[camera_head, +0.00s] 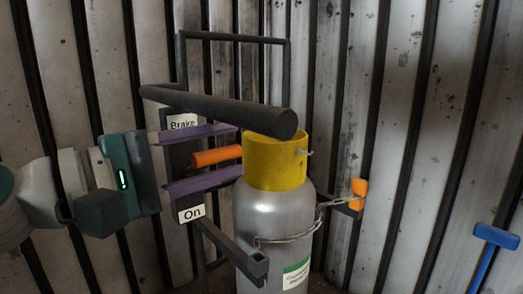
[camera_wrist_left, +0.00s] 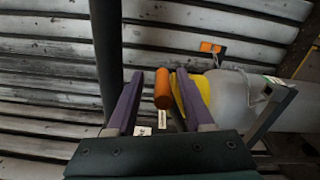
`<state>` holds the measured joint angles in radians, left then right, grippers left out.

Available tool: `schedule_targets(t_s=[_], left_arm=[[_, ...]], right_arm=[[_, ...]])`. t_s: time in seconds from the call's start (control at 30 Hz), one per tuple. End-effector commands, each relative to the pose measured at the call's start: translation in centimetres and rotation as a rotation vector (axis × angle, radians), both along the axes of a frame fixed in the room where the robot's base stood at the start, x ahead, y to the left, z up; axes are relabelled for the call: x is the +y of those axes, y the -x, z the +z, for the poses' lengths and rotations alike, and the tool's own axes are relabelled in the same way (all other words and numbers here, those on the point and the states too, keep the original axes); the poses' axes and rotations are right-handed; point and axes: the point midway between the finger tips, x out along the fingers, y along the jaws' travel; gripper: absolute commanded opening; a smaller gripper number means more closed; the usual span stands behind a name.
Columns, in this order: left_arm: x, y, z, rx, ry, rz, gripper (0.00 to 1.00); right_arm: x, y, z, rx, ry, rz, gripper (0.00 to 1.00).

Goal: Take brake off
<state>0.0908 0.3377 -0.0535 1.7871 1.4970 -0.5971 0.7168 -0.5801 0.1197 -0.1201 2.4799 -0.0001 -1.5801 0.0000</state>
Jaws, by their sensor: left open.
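The brake unit is a dark frame with a white "Brake" label (camera_head: 183,122) above and an "On" label (camera_head: 191,213) below. An orange handle (camera_head: 217,156) sticks out between the labels; it also shows in the left wrist view (camera_wrist_left: 162,88). My left gripper (camera_head: 238,151) comes in from the left with its purple fingers spread, one above and one below the handle. In the left wrist view, the handle lies between the open fingertips (camera_wrist_left: 160,75), nearer the right finger. I cannot tell whether they touch. My right gripper is not in view.
A thick dark bar (camera_head: 215,108) crosses just above the gripper. A grey gas cylinder (camera_head: 270,215) with a yellow collar (camera_head: 268,162) stands close to the right of the fingers. A dark square arm (camera_head: 232,252) juts out below. A blue T-handle (camera_head: 496,237) is at far right.

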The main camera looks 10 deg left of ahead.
Motion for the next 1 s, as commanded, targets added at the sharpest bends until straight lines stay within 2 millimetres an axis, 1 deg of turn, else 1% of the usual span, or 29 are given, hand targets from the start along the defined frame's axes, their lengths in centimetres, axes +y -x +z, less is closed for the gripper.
schedule_targets(t_s=[0.07,0.17,0.4,0.53,0.7,1.0], left_arm=[[0.4,0.4,-0.1,0.002,-0.001,0.002,0.52],[1.3,1.6,-0.1,0.003,-0.002,0.001,0.52],[4.2,5.4,-0.2,0.003,-0.002,0.002,0.52],[5.4,6.9,-0.1,0.001,-0.001,0.002,0.52],[6.0,7.8,0.0,-0.001,-0.001,-0.001,0.52],[6.1,7.8,0.0,-0.001,0.000,0.000,0.52]], right_arm=[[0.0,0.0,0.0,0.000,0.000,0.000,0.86],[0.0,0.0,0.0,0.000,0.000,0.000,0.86],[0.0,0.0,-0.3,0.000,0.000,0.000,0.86],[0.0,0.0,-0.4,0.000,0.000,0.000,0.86],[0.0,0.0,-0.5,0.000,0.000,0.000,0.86],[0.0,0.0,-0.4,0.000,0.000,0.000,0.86]])
